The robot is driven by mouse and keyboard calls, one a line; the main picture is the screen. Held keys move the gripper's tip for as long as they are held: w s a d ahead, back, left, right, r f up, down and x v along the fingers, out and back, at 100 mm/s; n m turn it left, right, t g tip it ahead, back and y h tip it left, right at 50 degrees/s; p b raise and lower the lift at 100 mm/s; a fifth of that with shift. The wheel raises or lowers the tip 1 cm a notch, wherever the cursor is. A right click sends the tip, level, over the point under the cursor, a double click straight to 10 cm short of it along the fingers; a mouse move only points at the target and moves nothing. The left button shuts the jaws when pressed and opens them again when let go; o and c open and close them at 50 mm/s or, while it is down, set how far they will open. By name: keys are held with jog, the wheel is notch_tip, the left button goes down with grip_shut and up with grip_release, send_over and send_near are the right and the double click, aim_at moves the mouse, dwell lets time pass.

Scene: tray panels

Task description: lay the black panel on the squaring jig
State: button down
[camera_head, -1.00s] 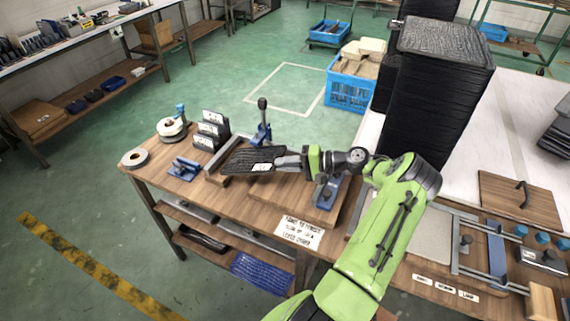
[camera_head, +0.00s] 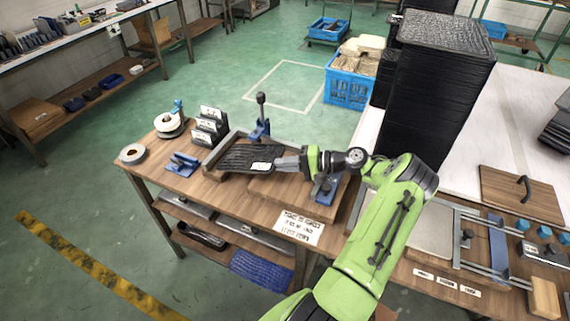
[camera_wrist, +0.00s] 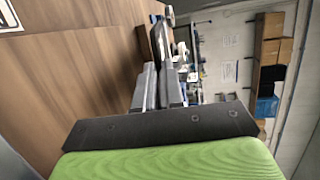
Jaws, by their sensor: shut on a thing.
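The black panel (camera_head: 246,158) is a thin, ribbed dark sheet with a white label near my gripper. My gripper (camera_head: 280,163) is shut on its right end and holds it nearly flat over the left part of the squaring jig. The jig is a wooden board (camera_head: 320,208) with a grey fence (camera_head: 222,146) at the left and back. The panel appears inside the fence corner; whether it touches the board cannot be told. In the wrist view the fingers (camera_wrist: 159,90) show, with the panel seen nearly edge-on between them.
A blue clamp with an upright black-knobbed lever (camera_head: 262,120) stands behind the panel. Left are tape rolls (camera_head: 132,154) and upright dark blocks (camera_head: 210,125). A tall stack of black trays (camera_head: 432,100) stands at right.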

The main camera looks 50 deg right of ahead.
jog(key=shift+w+d+f+b, duration=0.15)
jog(key=shift+f+b, duration=0.25)
jog(key=shift+f, duration=0.4)
dwell(0.9)
jog(key=c, duration=1.2)
grip_release()
jog(key=shift+o, duration=0.2)
notch_tip(320, 180, up, 10)
jog(key=p, duration=0.2)
jog(key=shift+p, duration=0.3)
